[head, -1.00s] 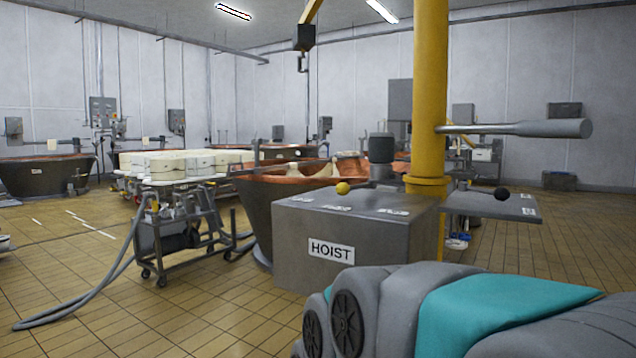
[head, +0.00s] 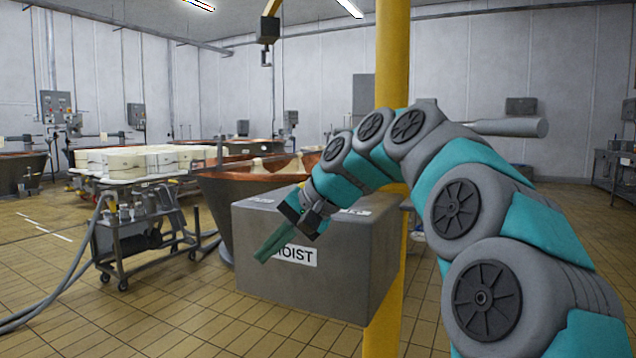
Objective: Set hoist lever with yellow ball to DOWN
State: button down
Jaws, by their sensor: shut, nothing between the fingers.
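The grey hoist box (head: 330,278) stands in the middle of the head view, with the sign HOIST (head: 305,256) on its front. Its top carries small white labels (head: 262,200), too small to read. The lever with the yellow ball is not visible now; my gripper and arm cover that part of the box top. My gripper (head: 264,256) is shut and empty. Its teal fingers point down and left in front of the box's front face, covering the start of the sign. I cannot tell whether it touches the box.
A yellow column (head: 393,50) rises behind my arm. A copper vat (head: 245,190) stands behind the box. A wheeled cart (head: 140,235) with a hose is at left, near a table of white moulds (head: 125,163). The tiled floor at front left is clear.

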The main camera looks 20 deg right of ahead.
jog(key=w+d+r+m+t, duration=0.2)
jog(key=d+r, duration=0.2)
jog(key=d, duration=0.4)
jog(key=w+d+r+m+t+h, duration=0.1)
jog(key=d+r+m+t, duration=0.1)
jog(key=d+r, duration=0.4)
jog(key=w+d+r+m+t, duration=0.2)
jog(key=d+r, duration=0.1)
jog(key=d, duration=0.6)
jog(key=x, duration=1.4)
jog(key=shift+w+a+r, duration=0.1)
jog(key=shift+w+r, duration=0.05)
jog(key=shift+r, duration=0.15)
jog(key=shift+a, duration=0.1)
